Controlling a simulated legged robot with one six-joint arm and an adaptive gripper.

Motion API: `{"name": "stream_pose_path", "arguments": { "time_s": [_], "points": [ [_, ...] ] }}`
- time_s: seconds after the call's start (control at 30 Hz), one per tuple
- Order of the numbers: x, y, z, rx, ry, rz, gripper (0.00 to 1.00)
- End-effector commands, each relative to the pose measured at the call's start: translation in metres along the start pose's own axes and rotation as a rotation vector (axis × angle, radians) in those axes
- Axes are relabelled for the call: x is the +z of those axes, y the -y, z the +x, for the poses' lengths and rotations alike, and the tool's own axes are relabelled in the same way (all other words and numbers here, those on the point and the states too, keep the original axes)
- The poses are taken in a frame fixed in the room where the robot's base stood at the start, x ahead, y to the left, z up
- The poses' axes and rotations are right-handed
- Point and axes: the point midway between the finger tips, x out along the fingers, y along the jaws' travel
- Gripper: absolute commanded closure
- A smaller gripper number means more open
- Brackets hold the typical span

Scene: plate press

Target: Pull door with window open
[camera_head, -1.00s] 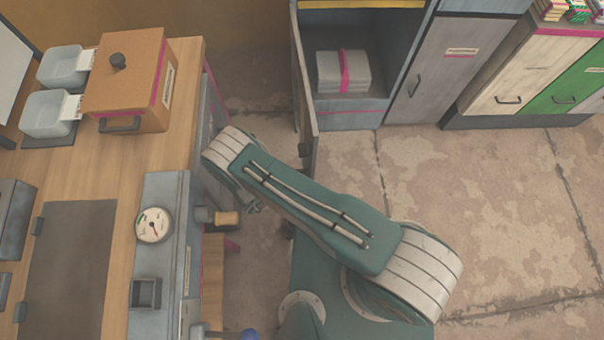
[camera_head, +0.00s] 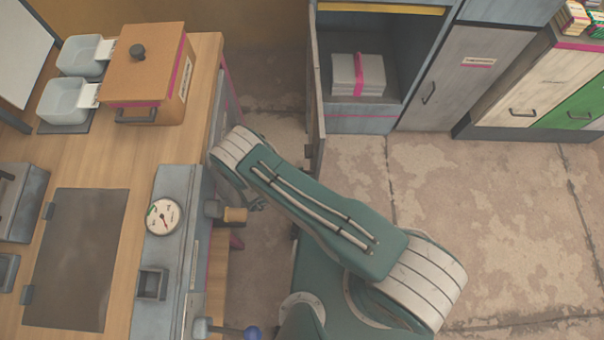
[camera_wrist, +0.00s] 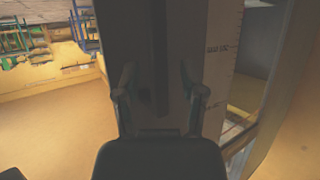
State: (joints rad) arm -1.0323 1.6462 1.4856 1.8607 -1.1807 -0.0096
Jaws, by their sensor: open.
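A tall, thin grey door (camera_head: 316,95) stands swung out at the left side of the open cabinet (camera_head: 360,124), seen almost edge-on. No window can be made out in it from this angle. My gripper (camera_head: 258,206) is mostly hidden behind my arm in the head view, low between the workbench and the door. In the wrist view my gripper (camera_wrist: 160,90) is open, its two fingers apart in front of a grey upright panel with a dark vertical strip. I cannot tell whether the fingers touch this panel or whether it is the door.
A wooden workbench (camera_head: 120,165) runs along the left, with a pressure gauge (camera_head: 163,216) and a wooden box (camera_head: 148,70). A paper stack (camera_head: 352,76) lies in the cabinet. A closed grey cupboard (camera_head: 437,75) stands right of it. The floor (camera_head: 490,210) at right is clear.

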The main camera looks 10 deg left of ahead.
Motion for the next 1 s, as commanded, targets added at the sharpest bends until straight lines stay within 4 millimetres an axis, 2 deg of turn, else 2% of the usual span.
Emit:
{"name": "stream_pose_path", "arguments": {
  "time_s": [0.17, 0.4, 0.6, 0.77, 1.0],
  "points": [
    [-0.015, 0.001, -0.006, -0.001, 0.001, 0.002, 0.47],
    [-0.055, 0.001, -0.022, -0.001, 0.001, 0.003, 0.47],
    [-0.081, 0.001, -0.033, 0.0, 0.001, 0.001, 0.47],
    [-0.09, 0.0, -0.037, 0.0, 0.001, 0.0, 0.47],
    [-0.091, 0.0, -0.037, 0.0, 0.001, 0.0, 0.47]
  ]
}}
